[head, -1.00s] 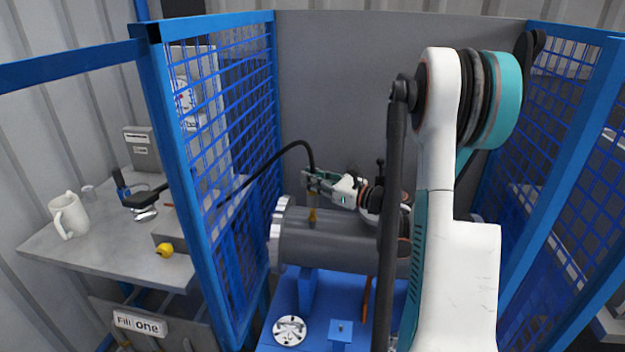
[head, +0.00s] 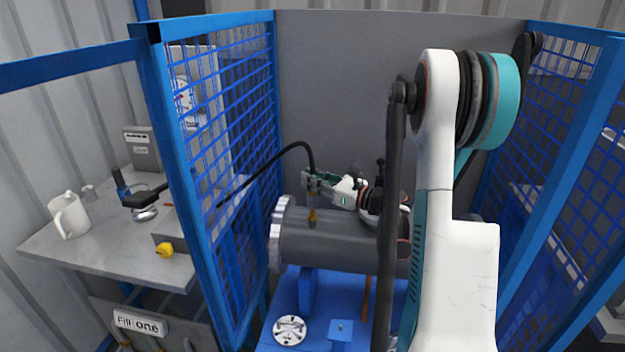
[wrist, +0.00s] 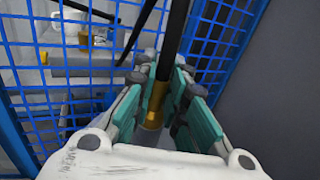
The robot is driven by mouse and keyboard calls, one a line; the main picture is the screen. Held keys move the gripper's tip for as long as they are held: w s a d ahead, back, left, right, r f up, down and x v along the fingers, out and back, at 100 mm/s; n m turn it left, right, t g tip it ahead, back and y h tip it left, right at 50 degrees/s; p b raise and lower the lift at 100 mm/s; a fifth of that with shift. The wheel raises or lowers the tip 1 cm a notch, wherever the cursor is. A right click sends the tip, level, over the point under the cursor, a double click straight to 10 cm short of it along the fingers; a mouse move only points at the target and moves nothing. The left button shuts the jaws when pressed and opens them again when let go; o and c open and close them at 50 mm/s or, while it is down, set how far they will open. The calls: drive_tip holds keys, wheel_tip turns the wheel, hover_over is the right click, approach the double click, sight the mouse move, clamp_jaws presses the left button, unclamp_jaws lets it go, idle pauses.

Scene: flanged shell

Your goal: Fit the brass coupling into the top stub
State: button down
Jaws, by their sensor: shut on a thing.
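My gripper (head: 312,186) is over the top of the grey flanged shell (head: 345,243) and is shut on the brass coupling. The coupling (wrist: 158,98) shows between the jaws in the wrist view, on the end of a black hose (wrist: 174,35).
The shell lies on a blue stand (head: 310,285) with a round slotted disc (head: 290,330) at its front. Blue mesh fence panels (head: 230,130) close in on the left and right.

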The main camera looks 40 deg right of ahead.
drive_tip(key=shift+f, duration=1.8)
drive_tip(key=c, duration=1.5)
unclamp_jaws()
drive_tip(key=shift+c, duration=0.2)
drive_tip(key=v, duration=1.2)
